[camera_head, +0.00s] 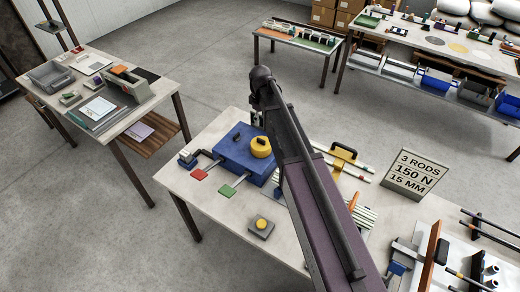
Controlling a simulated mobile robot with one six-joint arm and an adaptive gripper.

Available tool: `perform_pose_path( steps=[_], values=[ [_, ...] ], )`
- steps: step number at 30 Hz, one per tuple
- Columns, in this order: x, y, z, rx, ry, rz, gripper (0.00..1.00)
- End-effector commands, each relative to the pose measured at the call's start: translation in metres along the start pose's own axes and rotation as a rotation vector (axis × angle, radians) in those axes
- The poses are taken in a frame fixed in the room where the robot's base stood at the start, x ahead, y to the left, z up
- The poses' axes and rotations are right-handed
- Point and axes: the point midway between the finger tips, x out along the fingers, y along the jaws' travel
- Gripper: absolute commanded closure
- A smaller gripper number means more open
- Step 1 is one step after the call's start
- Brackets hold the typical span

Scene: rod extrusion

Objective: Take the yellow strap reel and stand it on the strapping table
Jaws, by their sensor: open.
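A round yellow reel (261,148) with a dark centre, probably the strap reel, sits on top of a blue box-shaped machine (235,160). The machine stands on a pale table (195,205), which may be the strapping table; no label confirms it. My arm reaches across this table from the lower right. My gripper (257,120) is small and dark in this view, just behind the reel in the picture, open and apparently empty. My arm's wrist and forearm partly hide the machine's right side and the middle of the table.
Red and green tabs (228,191) stick out at the machine's front. A grey block with a yellow button (262,226) is nearer. The table's front-left strip is fairly clear.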

Motion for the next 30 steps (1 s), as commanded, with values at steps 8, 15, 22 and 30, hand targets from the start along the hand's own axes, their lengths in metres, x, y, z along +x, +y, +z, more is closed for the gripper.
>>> perform_pose_path(
  steps=[8, 15, 22, 30],
  values=[
    [0.026, 0.0, 0.0, -0.001, 0.0, 0.0, 0.46],
    [0.044, -0.001, -0.001, -0.001, 0.0, 0.0, 0.46],
    [0.06, -0.001, -0.001, -0.001, 0.0, 0.0, 0.46],
    [0.068, -0.001, -0.001, -0.002, 0.0, 0.0, 0.46]
  ],
)
